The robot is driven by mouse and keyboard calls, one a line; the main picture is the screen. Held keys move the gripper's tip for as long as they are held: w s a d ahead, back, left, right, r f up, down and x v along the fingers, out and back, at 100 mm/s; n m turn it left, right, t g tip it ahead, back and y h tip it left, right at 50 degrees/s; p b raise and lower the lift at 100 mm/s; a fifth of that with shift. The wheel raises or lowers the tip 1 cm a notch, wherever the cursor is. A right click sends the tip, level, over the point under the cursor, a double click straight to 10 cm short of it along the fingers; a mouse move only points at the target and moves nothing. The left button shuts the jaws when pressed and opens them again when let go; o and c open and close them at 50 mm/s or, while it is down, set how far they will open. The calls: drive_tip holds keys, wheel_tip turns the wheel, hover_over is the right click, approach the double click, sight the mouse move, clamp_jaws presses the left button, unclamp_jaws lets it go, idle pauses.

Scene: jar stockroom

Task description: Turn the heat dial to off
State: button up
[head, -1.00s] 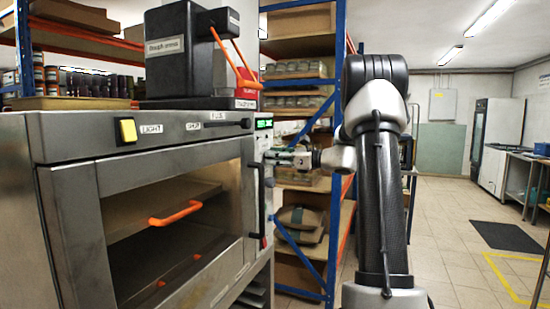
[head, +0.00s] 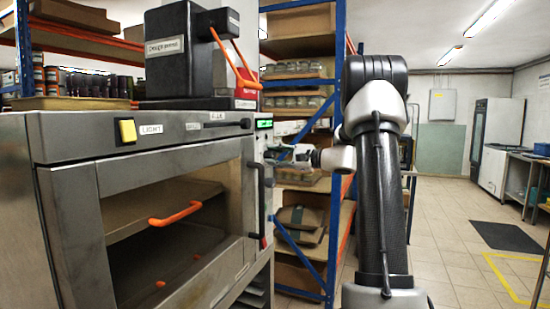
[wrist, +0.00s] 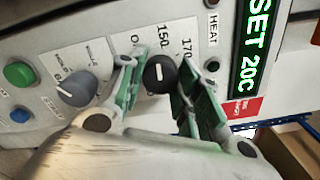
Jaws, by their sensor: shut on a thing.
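The heat dial (wrist: 160,73) is a round black knob with a short white mark on the oven's control panel. Printed marks around it include 150 and 170, and the HEAT label (wrist: 212,28) is nearby. My gripper (wrist: 156,68) is shut on the dial, one green-padded finger on each side. A green display (wrist: 250,60) beside it reads SET 20C. In the head view my gripper (head: 284,153) is at the oven's right front edge, and the dial cannot be made out there.
A grey knob (wrist: 78,88), a green button (wrist: 19,74) and a blue button (wrist: 20,115) lie left of the dial. The oven (head: 70,180) has a dark vertical handle (head: 257,195) close to my gripper. A blue-framed shelf (head: 333,200) stands behind my arm.

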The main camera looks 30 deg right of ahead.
drive_tip(key=n, duration=0.3)
drive_tip(key=shift+n, duration=2.2)
drive_tip(key=o, duration=1)
drive_tip(key=shift+o, duration=0.2)
drive_tip(key=v, duration=1.2)
